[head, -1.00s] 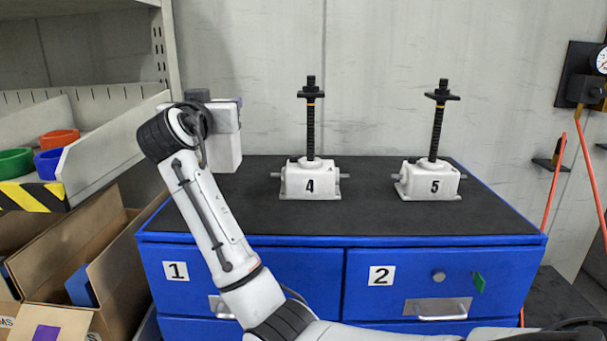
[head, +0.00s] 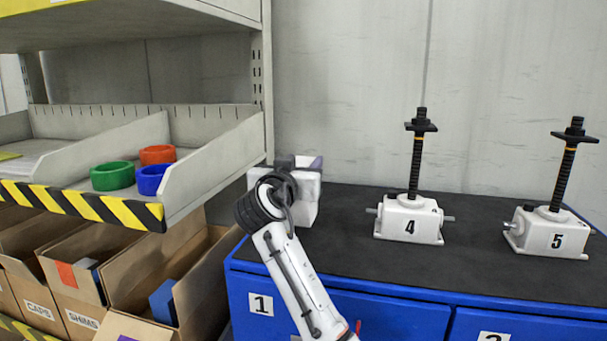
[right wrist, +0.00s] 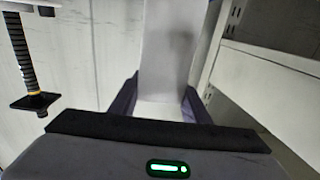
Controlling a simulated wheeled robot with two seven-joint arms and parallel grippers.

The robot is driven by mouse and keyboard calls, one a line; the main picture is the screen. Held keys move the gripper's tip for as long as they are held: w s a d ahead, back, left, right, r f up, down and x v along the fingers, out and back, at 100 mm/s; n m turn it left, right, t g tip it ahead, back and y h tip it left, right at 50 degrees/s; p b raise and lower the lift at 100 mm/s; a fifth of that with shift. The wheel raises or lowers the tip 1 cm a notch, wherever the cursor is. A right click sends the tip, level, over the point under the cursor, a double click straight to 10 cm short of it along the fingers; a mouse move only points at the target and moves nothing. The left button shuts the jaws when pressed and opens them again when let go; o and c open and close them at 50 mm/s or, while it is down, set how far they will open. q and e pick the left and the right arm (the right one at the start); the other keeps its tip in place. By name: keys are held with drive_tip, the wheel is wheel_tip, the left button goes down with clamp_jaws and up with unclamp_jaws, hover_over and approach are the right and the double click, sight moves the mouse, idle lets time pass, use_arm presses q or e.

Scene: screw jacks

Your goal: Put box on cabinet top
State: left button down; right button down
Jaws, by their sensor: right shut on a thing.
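A white box (head: 307,203) is at the back left of the blue cabinet's black top (head: 345,235) in the head view. Its upper part is partly hidden by my right wrist. My right gripper (head: 298,165) is shut on the box. In the right wrist view the pale box (right wrist: 168,60) stands between the two dark fingers of the right gripper (right wrist: 160,103). I cannot tell whether the box's lower end touches the cabinet top. My left gripper is not in view.
Screw jacks 4 (head: 409,220) and 5 (head: 548,232) stand on the cabinet top to the right. A shelf (head: 215,160) with green, orange and blue rings is close on the left. Cardboard bins (head: 150,265) stand below it. The black top between box and jack 4 is clear.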

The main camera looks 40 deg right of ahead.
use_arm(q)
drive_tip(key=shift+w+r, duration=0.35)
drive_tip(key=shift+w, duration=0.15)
use_arm(e)
wheel_tip(320, 180, down, 2)
drive_tip(key=shift+f, duration=0.15)
drive_tip(key=c, duration=1.4)
unclamp_jaws()
drive_tip(key=shift+f, duration=0.25)
drive_tip(key=shift+c, duration=0.2)
drive_tip(key=o, duration=0.4)
drive_tip(key=shift+r, duration=0.1)
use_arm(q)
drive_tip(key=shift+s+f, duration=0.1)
use_arm(e)
drive_tip(key=shift+o, duration=0.2)
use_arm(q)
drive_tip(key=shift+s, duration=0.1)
use_arm(e)
drive_tip(key=shift+r, duration=0.1)
use_arm(q)
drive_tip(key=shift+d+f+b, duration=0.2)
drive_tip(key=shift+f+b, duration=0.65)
drive_tip(key=shift+b, duration=0.15)
use_arm(e)
drive_tip(key=v, duration=1.2)
